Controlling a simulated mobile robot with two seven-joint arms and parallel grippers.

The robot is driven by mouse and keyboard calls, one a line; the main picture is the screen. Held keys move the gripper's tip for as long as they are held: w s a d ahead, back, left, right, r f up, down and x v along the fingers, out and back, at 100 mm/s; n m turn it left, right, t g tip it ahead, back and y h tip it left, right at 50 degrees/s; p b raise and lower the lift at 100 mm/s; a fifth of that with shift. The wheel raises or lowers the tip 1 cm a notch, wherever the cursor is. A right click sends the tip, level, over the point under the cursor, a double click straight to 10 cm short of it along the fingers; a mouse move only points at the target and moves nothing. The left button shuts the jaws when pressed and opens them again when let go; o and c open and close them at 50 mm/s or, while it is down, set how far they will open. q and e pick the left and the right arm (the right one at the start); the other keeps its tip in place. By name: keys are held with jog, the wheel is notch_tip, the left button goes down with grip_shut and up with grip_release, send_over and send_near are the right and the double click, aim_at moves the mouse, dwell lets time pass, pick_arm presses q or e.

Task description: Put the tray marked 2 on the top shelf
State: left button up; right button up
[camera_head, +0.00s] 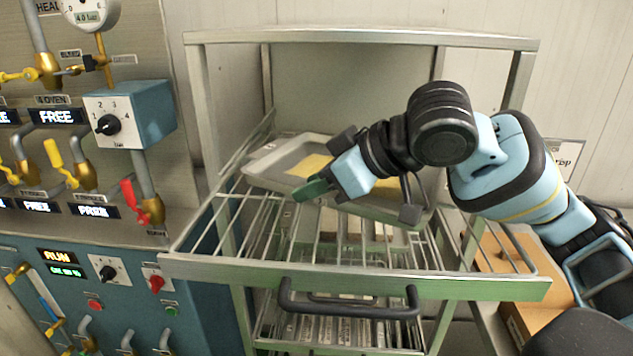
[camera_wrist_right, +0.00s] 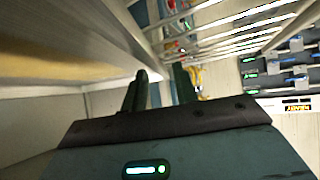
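A grey tray (camera_head: 274,159) with a raised rim lies askew on the pulled-out wire shelf (camera_head: 262,222) of a metal rack in the head view. A yellow patch shows on it; no number is readable. My right gripper (camera_head: 311,190) reaches in from the right over the tray, covering its middle and right part. In the right wrist view its two dark fingers (camera_wrist_right: 160,88) stand apart with a gap between them, and nothing is clearly held. Whether the fingers touch the tray cannot be told. My left gripper is out of view.
The rack's flat top (camera_head: 360,39) sits above the shelf. A black handle (camera_head: 348,310) is on the shelf's front bar. A control panel (camera_head: 60,225) with valves stands left of the rack. A brown box (camera_head: 528,272) is at the right.

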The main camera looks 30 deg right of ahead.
jog(key=shift+f, duration=0.15)
jog(key=v, duration=0.8)
dwell(1.0)
